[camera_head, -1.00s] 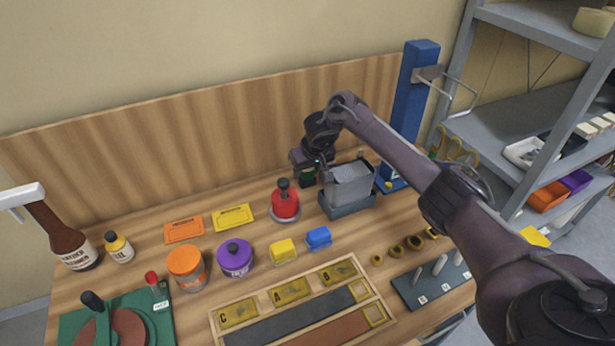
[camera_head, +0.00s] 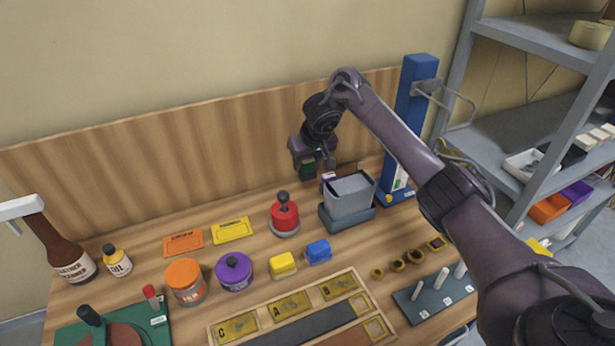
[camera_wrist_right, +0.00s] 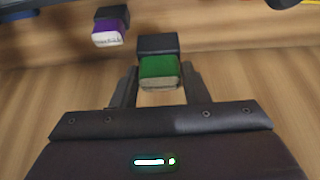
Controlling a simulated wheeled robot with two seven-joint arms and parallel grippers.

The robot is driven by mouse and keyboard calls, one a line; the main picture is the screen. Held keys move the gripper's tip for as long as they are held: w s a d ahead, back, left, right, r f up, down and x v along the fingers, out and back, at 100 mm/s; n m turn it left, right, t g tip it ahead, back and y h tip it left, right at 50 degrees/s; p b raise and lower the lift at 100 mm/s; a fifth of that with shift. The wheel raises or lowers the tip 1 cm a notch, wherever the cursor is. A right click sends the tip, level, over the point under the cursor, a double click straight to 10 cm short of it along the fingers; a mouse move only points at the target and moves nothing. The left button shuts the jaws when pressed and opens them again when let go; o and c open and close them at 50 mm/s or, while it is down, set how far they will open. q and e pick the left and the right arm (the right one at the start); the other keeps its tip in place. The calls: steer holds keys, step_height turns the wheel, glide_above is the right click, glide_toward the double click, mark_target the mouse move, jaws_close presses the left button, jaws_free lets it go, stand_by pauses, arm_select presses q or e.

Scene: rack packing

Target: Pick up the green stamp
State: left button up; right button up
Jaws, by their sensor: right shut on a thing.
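The green stamp (camera_wrist_right: 159,70) has a dark top and a pale underside. In the right wrist view it sits between the two fingers of my right gripper (camera_wrist_right: 158,88), which is shut on it. In the head view the right gripper (camera_head: 314,164) holds the green stamp (camera_head: 308,169) above the back of the bench, left of and behind the grey bin. The stamp is partly hidden there by the gripper. My left gripper does not show.
A purple stamp (camera_wrist_right: 110,32) stands on the bench behind the grey bin (camera_head: 349,197). A red-based stamper (camera_head: 285,215) stands in front of the gripper. A blue post (camera_head: 413,110) rises at the right. The wooden back panel (camera_head: 200,140) is close behind.

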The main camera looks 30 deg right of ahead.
step_height(320, 180, up, 13)
steer(key=p, duration=0.8)
steer(key=shift+f, duration=0.2)
